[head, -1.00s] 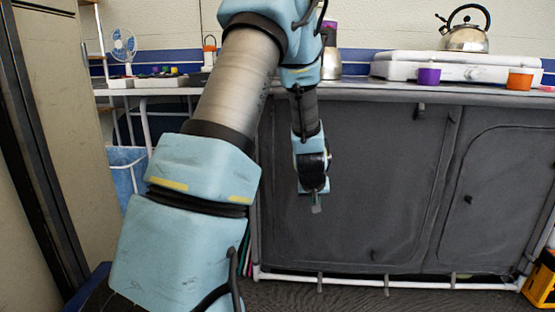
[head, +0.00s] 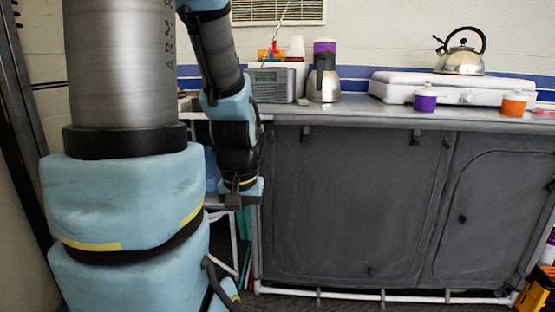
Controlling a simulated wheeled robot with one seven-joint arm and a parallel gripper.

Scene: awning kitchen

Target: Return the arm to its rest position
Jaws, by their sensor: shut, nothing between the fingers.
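My arm fills the left part of the head view, with its upper links raised and its last links hanging down. My gripper (head: 232,203) points down at the left end of the dark grey cabinet, below counter height. It is shut and holds nothing. It appears in front of the cabinet's left edge, apart from the counter top. My arm hides much of the left side of the scene.
The counter (head: 350,112) carries a radio (head: 272,86), a metal flask (head: 323,80), a purple cup (head: 425,100), an orange cup (head: 513,103) and a white stove (head: 450,90) with a kettle (head: 461,58). A yellow crate (head: 538,292) stands at lower right. The cabinet front (head: 350,205) is clear.

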